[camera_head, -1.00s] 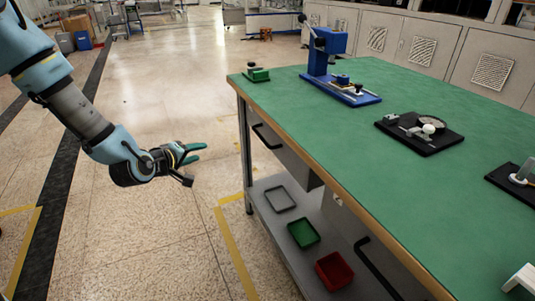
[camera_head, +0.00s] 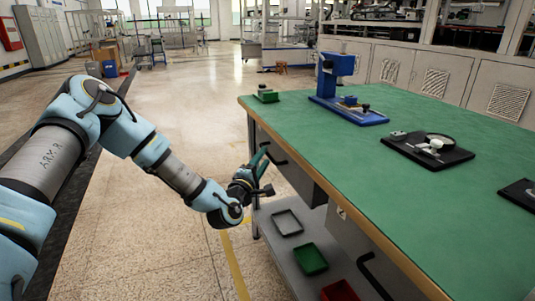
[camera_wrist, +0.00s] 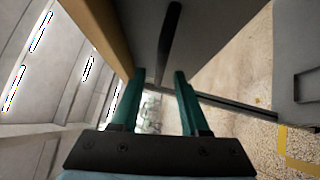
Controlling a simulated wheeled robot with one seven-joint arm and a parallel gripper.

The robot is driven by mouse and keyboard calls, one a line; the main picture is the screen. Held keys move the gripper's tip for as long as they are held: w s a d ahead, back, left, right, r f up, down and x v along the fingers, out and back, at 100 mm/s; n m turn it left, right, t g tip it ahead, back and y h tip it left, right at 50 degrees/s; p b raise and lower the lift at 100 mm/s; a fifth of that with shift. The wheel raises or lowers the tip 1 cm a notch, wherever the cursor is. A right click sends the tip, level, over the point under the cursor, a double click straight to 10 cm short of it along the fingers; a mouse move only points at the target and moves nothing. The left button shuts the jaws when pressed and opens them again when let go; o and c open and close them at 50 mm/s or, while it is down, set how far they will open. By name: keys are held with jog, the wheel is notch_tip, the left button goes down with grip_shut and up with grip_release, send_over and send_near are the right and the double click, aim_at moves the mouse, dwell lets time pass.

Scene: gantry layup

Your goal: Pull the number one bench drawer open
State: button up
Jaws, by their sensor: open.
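A grey drawer (camera_head: 296,176) with a black bar handle (camera_head: 274,150) hangs under the far left end of the green-topped bench (camera_head: 395,228). It looks shut; I see no number on it. My gripper (camera_head: 261,157) is beside this handle, its green fingers open and empty. In the wrist view the fingers (camera_wrist: 159,76) stand apart, with the dark handle (camera_wrist: 171,35) ahead of and roughly between them, against the grey front. I cannot tell whether they touch it. A second black handle (camera_head: 373,274) shows nearer on the same bench side.
Trays in grey (camera_head: 287,222), green (camera_head: 310,259) and red (camera_head: 340,291) sit on the lower shelf. The bench top holds a blue press (camera_head: 335,85), a green fixture (camera_head: 265,94) and black plates with parts (camera_head: 426,149).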

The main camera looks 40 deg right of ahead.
aim_at(267, 153)
jog(key=shift+x, duration=1.8)
grip_shut()
jog(key=shift+a, duration=0.1)
